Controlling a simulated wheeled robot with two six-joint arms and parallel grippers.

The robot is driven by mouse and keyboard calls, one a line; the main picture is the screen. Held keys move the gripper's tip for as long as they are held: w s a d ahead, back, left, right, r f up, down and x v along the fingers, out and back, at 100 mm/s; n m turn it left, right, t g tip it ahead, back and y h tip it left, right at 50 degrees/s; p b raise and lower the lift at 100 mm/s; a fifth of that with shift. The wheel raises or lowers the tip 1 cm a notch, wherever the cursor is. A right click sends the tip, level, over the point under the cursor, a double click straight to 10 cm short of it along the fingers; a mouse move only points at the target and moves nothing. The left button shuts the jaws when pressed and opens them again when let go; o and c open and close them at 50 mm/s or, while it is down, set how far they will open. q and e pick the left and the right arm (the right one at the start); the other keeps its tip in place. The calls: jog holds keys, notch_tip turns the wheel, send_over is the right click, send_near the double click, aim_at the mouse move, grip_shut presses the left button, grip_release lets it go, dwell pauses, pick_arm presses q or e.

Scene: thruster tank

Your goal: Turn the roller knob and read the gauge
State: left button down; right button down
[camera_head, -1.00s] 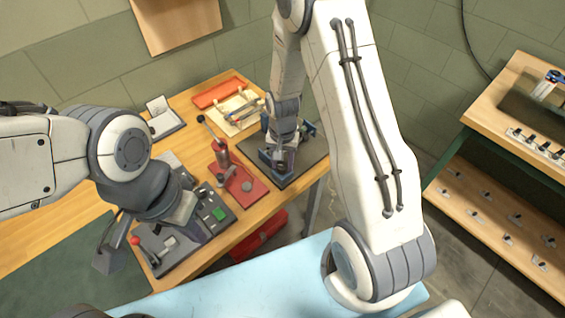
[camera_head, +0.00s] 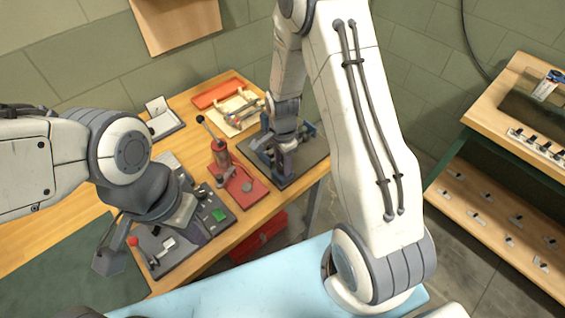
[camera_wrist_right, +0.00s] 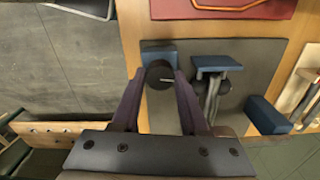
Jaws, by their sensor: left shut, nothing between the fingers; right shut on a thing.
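My right gripper (camera_wrist_right: 160,76) is shut on a dark round knob (camera_wrist_right: 159,88) beside a blue block at the edge of a dark plate (camera_wrist_right: 187,57). A small round disc on the red base (camera_head: 250,200) may be the gauge; no reading is legible.
The red base carries a red upright cylinder (camera_head: 221,155) with a lever. An orange-and-cream tray (camera_head: 235,112) stands behind. Shelves (camera_head: 500,200) stand at the right, with floor between.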

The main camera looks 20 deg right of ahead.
aim_at(282, 166)
dwell(0.4)
jog(key=shift+c, duration=2.1)
grip_release()
notch_tip(282, 166, up, 11)
jog(key=b, duration=0.1)
jog(key=shift+f+b, duration=0.2)
jog(key=shift+b, duration=0.1)
jog(key=s+a+r+n, duration=0.6)
jog(key=s+a+n, duration=0.4)
jog(key=a+n, duration=0.1)
jog(key=s+a+r+n, duration=0.1)
jog(key=s+n, duration=0.5)
jog(key=s+a+r+n+y, duration=0.1)
jog(key=s+a+n, duration=0.1)
jog(key=s+n, duration=0.4)
jog(key=shift+s+a+r, duration=0.2)
jog(key=shift+s+r, duration=0.05)
